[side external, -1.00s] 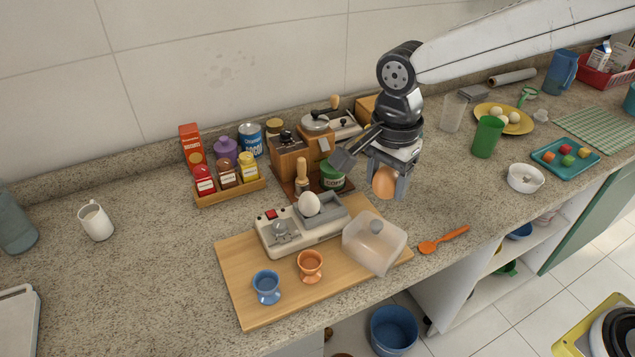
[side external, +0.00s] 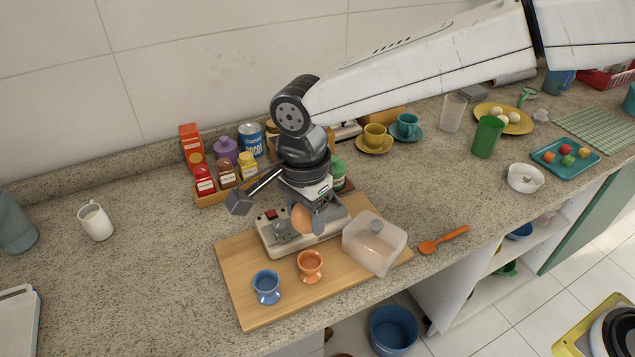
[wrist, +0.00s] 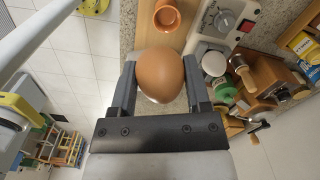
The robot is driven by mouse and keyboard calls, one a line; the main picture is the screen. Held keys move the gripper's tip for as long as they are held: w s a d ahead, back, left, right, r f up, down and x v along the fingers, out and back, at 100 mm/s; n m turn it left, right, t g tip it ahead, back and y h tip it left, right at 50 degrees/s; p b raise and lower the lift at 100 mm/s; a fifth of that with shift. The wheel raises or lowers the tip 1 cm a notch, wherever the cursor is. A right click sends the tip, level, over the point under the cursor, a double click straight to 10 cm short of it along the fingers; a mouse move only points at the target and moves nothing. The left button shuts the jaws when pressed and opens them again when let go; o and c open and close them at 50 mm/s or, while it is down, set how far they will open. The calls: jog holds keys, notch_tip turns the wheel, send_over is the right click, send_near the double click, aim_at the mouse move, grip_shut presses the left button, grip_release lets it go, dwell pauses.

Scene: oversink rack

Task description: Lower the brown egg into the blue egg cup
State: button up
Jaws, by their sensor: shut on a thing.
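My gripper (side external: 312,222) is shut on the brown egg (side external: 301,219) and holds it in front of the grey appliance. The brown egg (wrist: 161,75) also shows between both fingers in the wrist view. The blue egg cup (side external: 267,286) stands upright on the wooden board (side external: 240,311), to the lower left of my gripper. It looks empty, and I do not see it in the wrist view. An orange egg cup (side external: 310,266) stands on the board to its right, below my gripper in the picture.
The grey appliance (side external: 270,240) with a red switch sits at the back of the board. A clear lid (side external: 374,243) lies at the board's right side, near an orange spoon (side external: 443,240). A spice rack (side external: 231,191) stands behind.

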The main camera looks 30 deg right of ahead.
jog(key=a+f, duration=0.4)
jog(key=a, duration=0.1)
jog(key=a+f, duration=0.2)
jog(key=shift+w+a+f, duration=0.1)
jog(key=shift+w+a, duration=0.15)
jog(key=shift+w, duration=0.15)
jog(key=shift+f, duration=2.75)
dwell(3.2)
jog(key=o, duration=1.3)
jog(key=shift+r, duration=0.1)
